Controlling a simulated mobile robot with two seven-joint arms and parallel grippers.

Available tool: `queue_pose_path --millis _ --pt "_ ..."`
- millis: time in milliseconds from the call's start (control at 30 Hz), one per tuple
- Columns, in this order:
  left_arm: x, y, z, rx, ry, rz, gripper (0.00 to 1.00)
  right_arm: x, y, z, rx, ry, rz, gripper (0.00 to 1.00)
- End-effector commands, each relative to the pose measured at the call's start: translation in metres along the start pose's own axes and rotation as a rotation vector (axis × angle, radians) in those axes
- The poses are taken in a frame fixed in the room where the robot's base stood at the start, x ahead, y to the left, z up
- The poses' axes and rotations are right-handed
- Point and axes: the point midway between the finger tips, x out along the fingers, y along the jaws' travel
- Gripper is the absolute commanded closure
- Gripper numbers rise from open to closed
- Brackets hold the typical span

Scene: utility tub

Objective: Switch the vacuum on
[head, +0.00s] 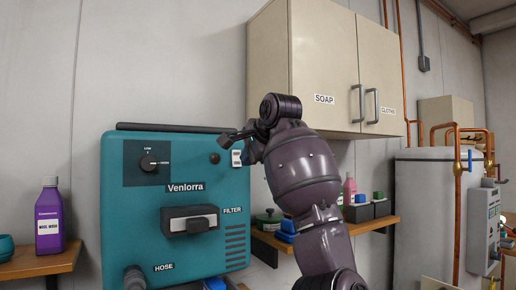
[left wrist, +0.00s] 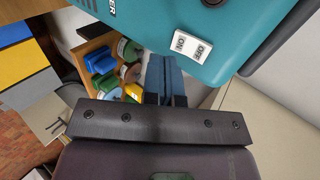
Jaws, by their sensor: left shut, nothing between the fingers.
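The vacuum is a teal wall unit (head: 205,255) marked Venlorra, at the left in the head view. Its white rocker switch (head: 237,153), on the upper right of the front panel, is partly beside my gripper. In the left wrist view the switch (left wrist: 193,46) reads ON at its left end and OFF at its right; I cannot tell which end is pressed in. My left gripper (head: 229,138) is shut and empty, close to the switch. In the left wrist view its fingertips (left wrist: 163,62) are just left of and below the switch. My right gripper is not seen.
The panel also has a dial (head: 149,163), a dark round knob (head: 215,158) and a filter drawer (head: 189,220). A beige cabinet (head: 325,60) hangs above right. A wooden shelf (head: 370,226) with bottles and boxes is right of the unit. A purple bottle (head: 49,217) stands left.

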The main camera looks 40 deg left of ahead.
Motion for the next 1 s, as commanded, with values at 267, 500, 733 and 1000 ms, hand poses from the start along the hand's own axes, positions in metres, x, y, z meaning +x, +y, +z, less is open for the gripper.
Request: queue_pose_path --millis 267,500,733,1000 --pt "0.029 -0.016 0.000 0.001 -0.002 -0.001 1.00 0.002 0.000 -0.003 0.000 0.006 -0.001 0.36" --pt "0.034 -0.019 -0.001 0.002 0.000 0.000 1.00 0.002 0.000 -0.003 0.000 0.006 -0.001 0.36" --pt "0.034 -0.019 0.000 0.001 0.000 -0.001 1.00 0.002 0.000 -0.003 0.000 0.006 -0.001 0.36" --pt "0.039 -0.020 -0.001 0.001 0.001 -0.052 1.00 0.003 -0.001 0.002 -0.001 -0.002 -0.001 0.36"
